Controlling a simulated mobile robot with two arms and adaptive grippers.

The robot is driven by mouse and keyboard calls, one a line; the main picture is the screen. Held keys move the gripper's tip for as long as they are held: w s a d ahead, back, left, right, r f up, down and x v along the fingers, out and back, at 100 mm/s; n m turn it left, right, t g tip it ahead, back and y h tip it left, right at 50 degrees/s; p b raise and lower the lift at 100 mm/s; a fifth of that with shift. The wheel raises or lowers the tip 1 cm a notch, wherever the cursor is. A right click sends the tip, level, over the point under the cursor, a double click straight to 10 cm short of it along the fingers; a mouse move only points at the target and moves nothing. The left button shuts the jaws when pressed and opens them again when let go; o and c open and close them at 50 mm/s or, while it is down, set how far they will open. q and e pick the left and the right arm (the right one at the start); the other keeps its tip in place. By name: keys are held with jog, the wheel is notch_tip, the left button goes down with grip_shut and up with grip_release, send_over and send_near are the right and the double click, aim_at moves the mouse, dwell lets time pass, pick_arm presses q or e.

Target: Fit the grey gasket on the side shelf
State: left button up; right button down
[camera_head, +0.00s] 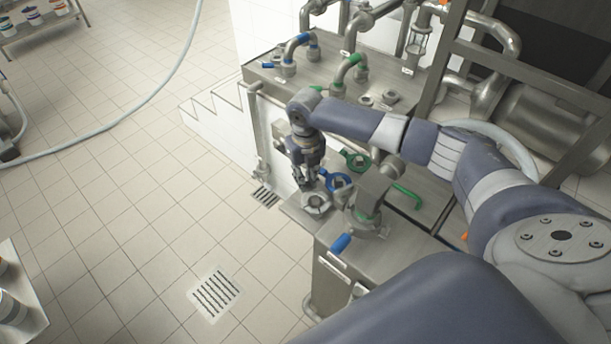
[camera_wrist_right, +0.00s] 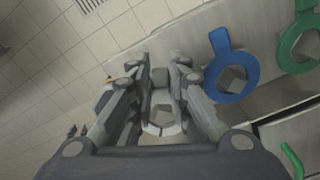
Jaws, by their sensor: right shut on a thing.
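My right gripper (camera_head: 309,184) points down over the left end of the side shelf (camera_head: 296,210). It is shut on the grey gasket (camera_head: 316,204), whose pale grey ring shows just below the fingers. In the right wrist view the gripper (camera_wrist_right: 165,88) has a grey piece between its fingers, with the light ring (camera_wrist_right: 160,128) beyond, partly covered by the fingers. The ring is at a grey fitting on the shelf; I cannot tell whether it lies flat around it. My left gripper is not in view.
A blue gasket (camera_wrist_right: 237,80) and a green gasket (camera_wrist_right: 291,48) sit around grey fittings beside it. Steps, pipes and a tank (camera_head: 540,115) lie behind.

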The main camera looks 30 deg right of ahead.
jog(key=shift+f+b, duration=0.3)
jog(key=shift+f, duration=0.5)
jog(key=c, duration=1.4)
grip_release()
jog(key=shift+c, duration=0.2)
jog(key=shift+r, duration=0.15)
notch_tip(320, 180, up, 17)
jog(key=p, duration=0.5)
jog(key=shift+p, duration=0.4)
jog(key=shift+f, duration=0.2)
